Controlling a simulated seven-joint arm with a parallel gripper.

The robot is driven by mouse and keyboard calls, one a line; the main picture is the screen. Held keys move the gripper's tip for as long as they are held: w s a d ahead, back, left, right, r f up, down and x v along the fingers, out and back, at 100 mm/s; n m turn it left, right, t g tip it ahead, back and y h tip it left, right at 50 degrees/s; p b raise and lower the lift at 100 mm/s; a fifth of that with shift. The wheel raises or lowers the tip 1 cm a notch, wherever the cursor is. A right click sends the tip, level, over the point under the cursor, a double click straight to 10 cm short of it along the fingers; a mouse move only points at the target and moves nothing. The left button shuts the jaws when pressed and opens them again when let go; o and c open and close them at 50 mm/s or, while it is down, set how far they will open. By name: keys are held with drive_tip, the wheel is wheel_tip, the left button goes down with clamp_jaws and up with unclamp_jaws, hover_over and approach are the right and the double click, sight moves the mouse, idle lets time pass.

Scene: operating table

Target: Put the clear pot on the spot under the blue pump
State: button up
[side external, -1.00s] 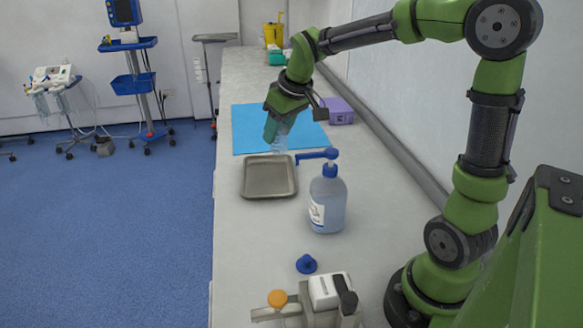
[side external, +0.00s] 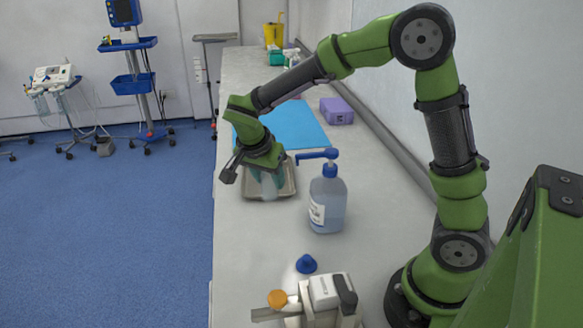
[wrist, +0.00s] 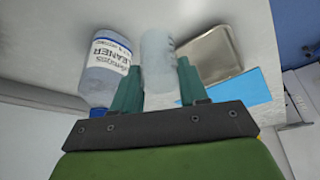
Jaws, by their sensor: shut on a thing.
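The clear pot (side external: 268,189) is held upright, or nearly so, between the fingers of my gripper (side external: 266,175), partly hidden by them. It overlaps the metal tray in the side external view; its height above it is hard to tell. The wrist view also shows the pot (wrist: 157,62) between the two green fingers of my gripper (wrist: 157,88). The clear bottle (side external: 327,207) with the blue pump (side external: 318,155) stands right of the pot, its spout pointing left. The bottle (wrist: 103,68) shows its label in the wrist view. No marked spot is visible under the spout.
The metal tray (side external: 290,181) lies beneath and behind my gripper, with a blue sheet (side external: 295,125) beyond it. A purple box (side external: 337,111) is by the wall.

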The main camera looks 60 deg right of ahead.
wheel_tip(320, 180, down, 6)
drive_tip(key=s+a+m+g+y, duration=0.1)
drive_tip(key=s+a+m+g, duration=0.2)
drive_tip(key=m, duration=0.7)
drive_tip(key=d+m, duration=0.1)
drive_tip(key=d, duration=0.1)
drive_tip(key=s+d+f+m+g+y, duration=0.1)
drive_tip(key=d+m, duration=0.1)
drive_tip(key=d+m+g, duration=0.1)
drive_tip(key=d, duration=0.2)
drive_tip(key=shift+s+d+f+m+y, duration=0.1)
drive_tip(key=shift+s+f+m+y, duration=0.1)
drive_tip(key=shift+f+m+y, duration=0.15)
drive_tip(key=shift+f, duration=1.3)
drive_tip(key=o, duration=1.2)
drive_tip(key=shift+c, duration=0.2)
